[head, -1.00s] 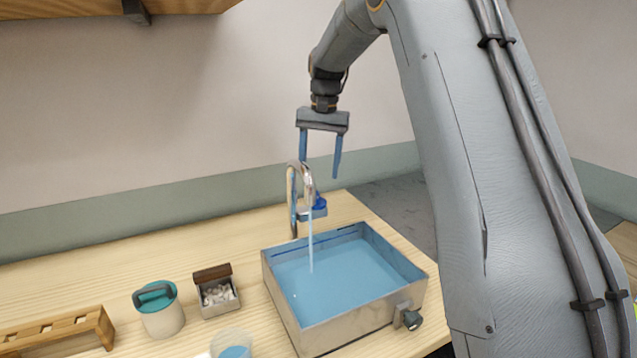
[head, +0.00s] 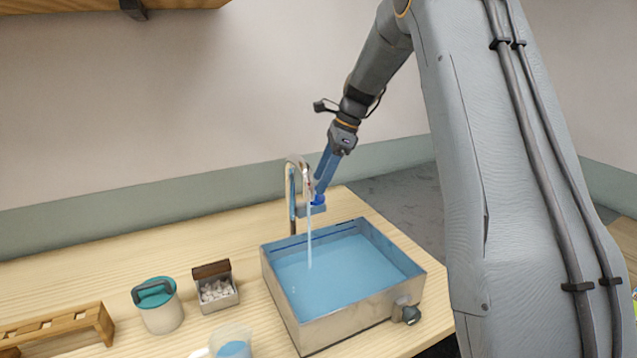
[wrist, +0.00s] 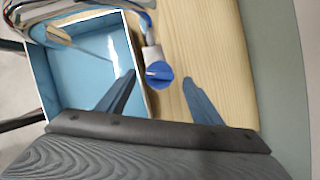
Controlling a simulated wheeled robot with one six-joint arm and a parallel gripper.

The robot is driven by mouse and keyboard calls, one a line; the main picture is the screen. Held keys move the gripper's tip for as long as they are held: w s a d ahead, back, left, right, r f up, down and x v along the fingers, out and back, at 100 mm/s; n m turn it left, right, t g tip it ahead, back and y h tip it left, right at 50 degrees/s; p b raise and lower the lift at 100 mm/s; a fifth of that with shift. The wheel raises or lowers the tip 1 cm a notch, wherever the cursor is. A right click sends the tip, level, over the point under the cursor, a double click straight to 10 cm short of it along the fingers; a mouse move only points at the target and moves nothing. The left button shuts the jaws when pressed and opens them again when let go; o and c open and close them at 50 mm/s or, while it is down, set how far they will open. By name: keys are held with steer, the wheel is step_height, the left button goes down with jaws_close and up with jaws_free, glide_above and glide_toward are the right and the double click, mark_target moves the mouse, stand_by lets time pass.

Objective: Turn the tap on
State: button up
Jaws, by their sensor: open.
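The tap is a curved metal spout (head: 291,185) at the back left of the basin, with a blue knob (head: 318,200) on its right side. A stream of water (head: 309,238) runs from the spout into the basin. My gripper (head: 321,190) is at the knob, reaching down from above. In the wrist view the blue knob (wrist: 159,75) lies ahead of the two blue fingers and between their lines. The fingers (wrist: 158,78) are spread apart and nothing is held between them. Whether a finger touches the knob I cannot tell.
The metal basin (head: 313,331) holds blue water and has a drain valve (head: 408,313) on its front right. To its left stand a box of white pieces (head: 217,290), a teal-lidded jar (head: 160,308), a clear beaker (head: 234,345) and a wooden rack (head: 60,325).

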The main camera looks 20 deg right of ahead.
steer(key=shift+p+x, duration=0.35)
steer(key=shift+x, duration=1.1)
steer(key=shift+c, duration=0.5)
steer(key=c, duration=1)
steer(key=shift+o, duration=0.2)
steer(key=n+g, duration=0.1)
steer(key=n, duration=0.3)
steer(key=shift+w+n+g, duration=0.15)
steer(key=shift+n+g, duration=0.15)
steer(key=shift+g, duration=0.1)
steer(key=o, duration=1.1)
steer(key=shift+c, duration=0.2)
